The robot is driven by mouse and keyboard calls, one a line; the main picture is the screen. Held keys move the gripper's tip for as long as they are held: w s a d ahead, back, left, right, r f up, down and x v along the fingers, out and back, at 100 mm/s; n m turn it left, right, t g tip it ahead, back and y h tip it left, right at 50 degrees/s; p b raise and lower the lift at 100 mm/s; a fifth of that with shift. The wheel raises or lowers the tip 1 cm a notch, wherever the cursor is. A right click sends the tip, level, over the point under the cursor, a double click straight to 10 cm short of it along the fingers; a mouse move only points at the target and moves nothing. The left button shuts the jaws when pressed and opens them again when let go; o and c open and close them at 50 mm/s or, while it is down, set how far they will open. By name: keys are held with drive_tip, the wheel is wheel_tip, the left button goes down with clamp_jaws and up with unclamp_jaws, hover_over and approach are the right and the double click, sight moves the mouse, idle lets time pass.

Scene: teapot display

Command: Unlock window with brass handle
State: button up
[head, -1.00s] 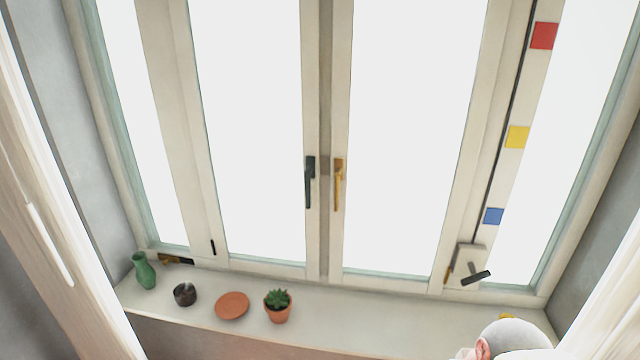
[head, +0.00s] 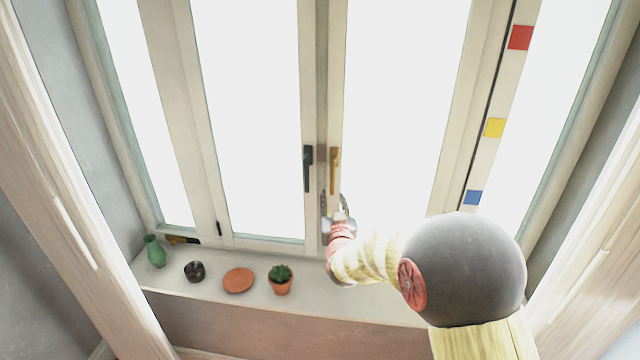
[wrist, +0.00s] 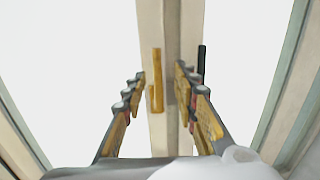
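The brass handle (head: 335,172) is on the right one of the two middle window frames and points straight down in the head view. It also shows in the wrist view (wrist: 156,82), lying between my two fingers there. My gripper (head: 334,197) is just below the brass handle in the head view. In the wrist view my gripper (wrist: 161,76) is open, its fingers apart on either side of the handle, and I see no contact. The black handle (head: 308,170) hangs down on the left frame; in the wrist view it (wrist: 201,65) stands just beyond the right finger.
The sill (head: 212,286) carries a green vase (head: 155,251), a dark pot (head: 194,271), a terracotta saucer (head: 238,280) and a potted succulent (head: 281,279). Red (head: 520,38), yellow (head: 494,128) and blue (head: 473,197) squares mark the right frame. My arm hides the lower right.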

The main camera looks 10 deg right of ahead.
sight(332, 184)
drive_tip(key=w, duration=0.2)
drive_tip(key=w+d+r, duration=0.1)
drive_tip(key=w, duration=0.4)
drive_tip(key=shift+w+d+r, duration=0.15)
drive_tip(key=shift+w+d, duration=0.05)
drive_tip(key=shift+w, duration=0.2)
drive_tip(key=shift+c, duration=0.4)
clamp_jaws()
idle(0.4)
